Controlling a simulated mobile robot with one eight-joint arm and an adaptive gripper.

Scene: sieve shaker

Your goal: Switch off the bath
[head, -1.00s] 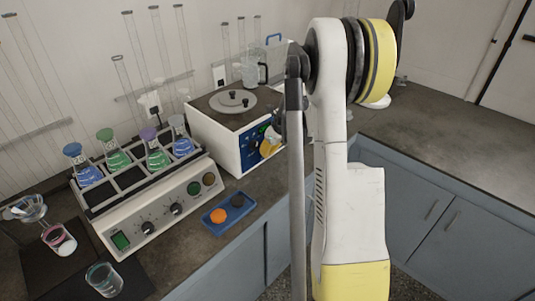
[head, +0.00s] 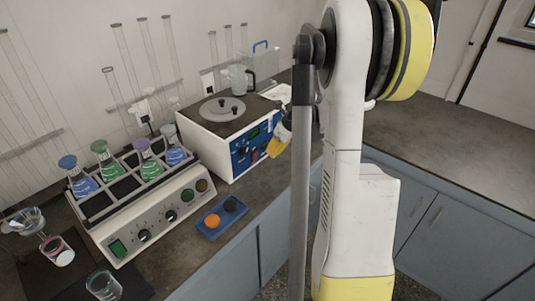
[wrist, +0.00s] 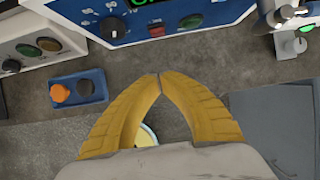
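The bath, as I take it, is a white box (head: 207,145) with a dark top and a round grey lid. Its blue front panel (head: 241,153) has a lit green display (head: 254,133). In the wrist view the panel (wrist: 72,14) shows a black knob (wrist: 112,28), a small red switch (wrist: 156,30) and a green button (wrist: 191,21). Whether the switch is pressed I cannot tell. My gripper (head: 276,149) is in front of the panel's right part. In the wrist view its yellow fingertips (wrist: 158,76) meet, empty, apart from the red switch.
A blue tray (head: 212,231) with an orange and a dark round piece lies on the bench. Left stands a white unit (head: 122,243) with coloured flasks and knobs. A clear jug (head: 238,80) stands behind the lid. A metal fitting (wrist: 287,20) shows right in the wrist view.

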